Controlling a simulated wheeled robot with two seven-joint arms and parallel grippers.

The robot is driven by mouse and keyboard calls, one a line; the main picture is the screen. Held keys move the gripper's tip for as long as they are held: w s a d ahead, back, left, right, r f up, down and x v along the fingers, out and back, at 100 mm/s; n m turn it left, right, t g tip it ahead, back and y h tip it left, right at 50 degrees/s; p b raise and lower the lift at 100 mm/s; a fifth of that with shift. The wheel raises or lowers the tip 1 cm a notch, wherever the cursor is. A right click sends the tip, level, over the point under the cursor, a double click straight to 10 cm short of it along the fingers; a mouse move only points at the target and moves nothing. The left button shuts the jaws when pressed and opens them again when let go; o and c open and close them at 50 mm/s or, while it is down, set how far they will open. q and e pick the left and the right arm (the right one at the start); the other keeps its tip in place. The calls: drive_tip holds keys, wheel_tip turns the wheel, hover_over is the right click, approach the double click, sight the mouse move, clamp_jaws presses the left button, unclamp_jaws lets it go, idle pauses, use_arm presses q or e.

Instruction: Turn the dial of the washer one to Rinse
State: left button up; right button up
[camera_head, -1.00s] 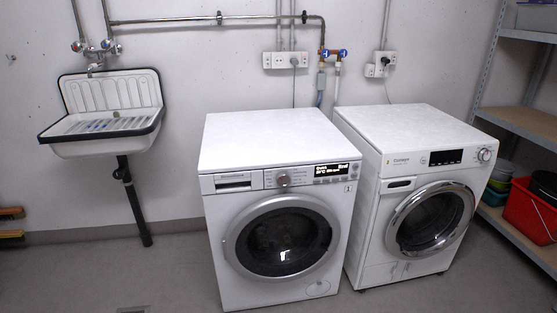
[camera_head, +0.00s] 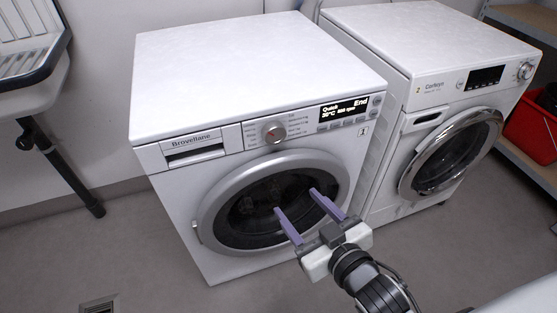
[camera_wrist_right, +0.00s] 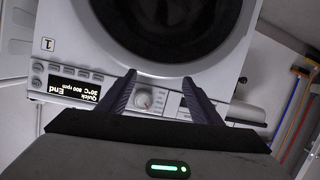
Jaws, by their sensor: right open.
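The washer (camera_head: 200,80) on the left is white, with a round dark door and a label 1 at the right of its panel. Its silver dial (camera_head: 273,132) sits mid-panel, left of the display (camera_head: 343,111), which reads Quick, 30°C, 800 rpm, End. My right gripper (camera_head: 296,202) is open and empty, in front of the door and below the dial in the head view. In the right wrist view the dial (camera_wrist_right: 145,97) shows upside down between the two fingers (camera_wrist_right: 156,82), apart from them. My left gripper is not in view.
A second white machine (camera_head: 430,40) stands close on the right. A floor drain (camera_head: 98,304) lies front left; the floor there is clear.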

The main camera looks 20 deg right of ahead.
sight(276, 136)
wheel_tip(276, 136, up, 7)
drive_tip(key=w+t+b, duration=0.3)
drive_tip(key=t+b, duration=0.1)
drive_tip(key=w, duration=0.9)
drive_tip(key=shift+w+a+r, duration=0.15)
drive_tip(key=shift+w+a, duration=0.05)
drive_tip(key=shift+w, duration=0.2)
drive_tip(key=shift+c, duration=0.4)
drive_tip(key=c, duration=1)
drive_tip(key=shift+n+p, duration=0.4)
